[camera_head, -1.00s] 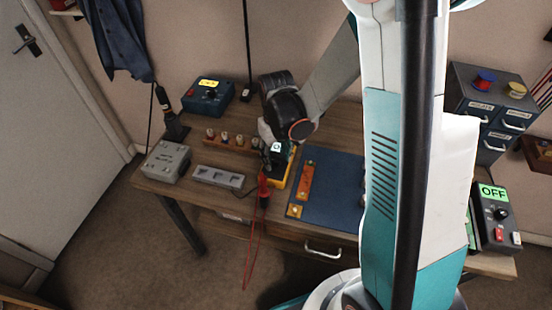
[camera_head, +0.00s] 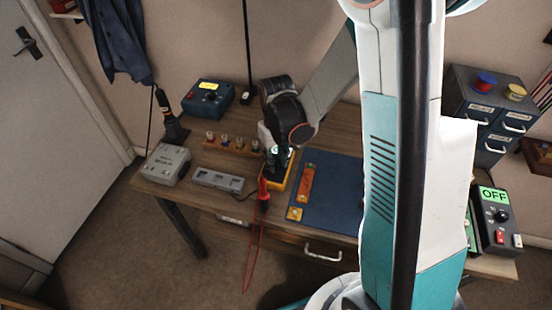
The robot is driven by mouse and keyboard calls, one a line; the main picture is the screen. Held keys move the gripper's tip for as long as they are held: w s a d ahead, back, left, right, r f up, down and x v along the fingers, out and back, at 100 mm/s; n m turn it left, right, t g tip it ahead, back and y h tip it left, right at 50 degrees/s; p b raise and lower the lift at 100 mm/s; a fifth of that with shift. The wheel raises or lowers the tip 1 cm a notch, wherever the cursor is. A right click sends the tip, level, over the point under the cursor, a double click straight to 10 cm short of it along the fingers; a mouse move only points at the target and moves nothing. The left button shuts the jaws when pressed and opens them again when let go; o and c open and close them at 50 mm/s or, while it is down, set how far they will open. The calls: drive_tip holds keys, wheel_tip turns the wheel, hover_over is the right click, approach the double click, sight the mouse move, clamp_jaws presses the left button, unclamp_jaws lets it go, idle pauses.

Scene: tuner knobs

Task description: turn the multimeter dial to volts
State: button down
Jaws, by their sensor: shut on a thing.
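The yellow multimeter (camera_head: 277,184) lies on the wooden bench, just left of the blue mat. Red probe leads (camera_head: 263,192) hang beside its left edge and over the bench's front. My gripper (camera_head: 276,157) points down over the multimeter's upper part, its fingers low against the face. It is shut on what appears to be the dial, which the gripper and wrist hide. The dial's setting and the multimeter's display cannot be read.
A blue mat (camera_head: 338,208) with an orange strip lies to the right. A grey box (camera_head: 166,164), a grey tray (camera_head: 217,179) and a wooden rack of knobs (camera_head: 231,145) stand left. A blue box with a yellow display (camera_head: 208,98) is behind. A device reading OFF (camera_head: 494,216) stands far right.

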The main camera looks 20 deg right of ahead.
sight(276, 162)
drive_tip(key=m+b, duration=0.1)
drive_tip(key=m, duration=1)
drive_tip(key=shift+b, duration=0.4)
idle(0.4)
drive_tip(key=c, duration=1.3)
unclamp_jaws()
drive_tip(key=shift+r, duration=0.1)
wheel_tip(276, 162, up, 12)
